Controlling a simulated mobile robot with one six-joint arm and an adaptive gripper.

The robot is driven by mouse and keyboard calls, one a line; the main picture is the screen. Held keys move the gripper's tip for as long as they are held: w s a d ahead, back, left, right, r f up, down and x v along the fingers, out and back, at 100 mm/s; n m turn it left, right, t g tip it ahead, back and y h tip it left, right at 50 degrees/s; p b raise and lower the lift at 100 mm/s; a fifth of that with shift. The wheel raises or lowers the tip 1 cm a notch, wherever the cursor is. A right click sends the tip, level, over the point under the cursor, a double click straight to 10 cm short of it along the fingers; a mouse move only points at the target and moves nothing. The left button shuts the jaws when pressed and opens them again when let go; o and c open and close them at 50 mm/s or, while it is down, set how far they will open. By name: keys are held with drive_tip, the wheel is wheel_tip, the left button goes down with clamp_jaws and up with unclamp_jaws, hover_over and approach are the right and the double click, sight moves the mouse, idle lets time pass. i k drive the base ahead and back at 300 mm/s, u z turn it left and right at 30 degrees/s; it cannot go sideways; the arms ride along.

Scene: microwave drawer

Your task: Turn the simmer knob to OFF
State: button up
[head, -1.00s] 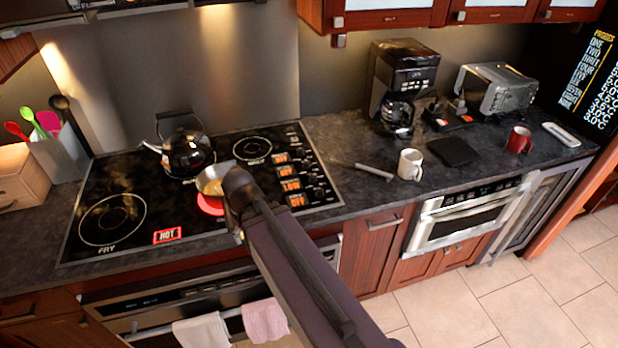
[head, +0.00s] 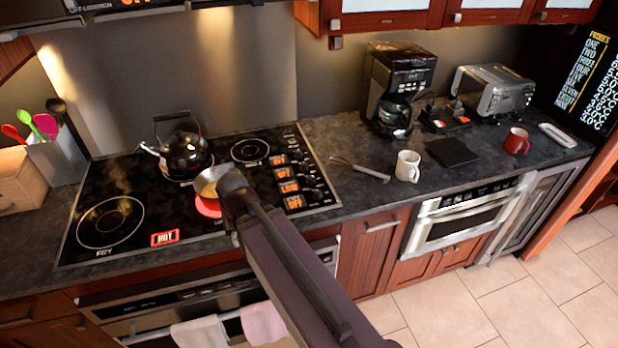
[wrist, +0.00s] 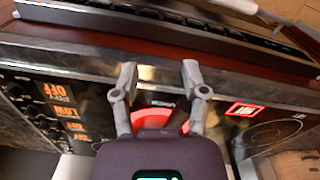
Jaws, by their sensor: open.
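The black cooktop (head: 130,170) carries a column of dark knobs (head: 308,180) on its right side, with lit orange displays (head: 289,187) beside them. In the wrist view the knobs (wrist: 30,108) and displays (wrist: 68,112) are at the left; LOW and OFF are readable, but I cannot tell which knob is simmer. My gripper (wrist: 158,76) is open and empty, its fingers apart above the cooktop's front edge, to one side of the knobs.
A kettle (head: 183,155) stands at the back of the cooktop. A red HOT sign (head: 165,238) glows at its front. Towels (head: 262,322) hang below.

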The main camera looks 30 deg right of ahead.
sight(310, 180)
drive_tip(key=u, duration=0.2)
drive_tip(key=k, duration=1.3)
drive_tip(key=z, duration=0.65)
drive_tip(key=i, duration=1)
drive_tip(key=z, duration=0.05)
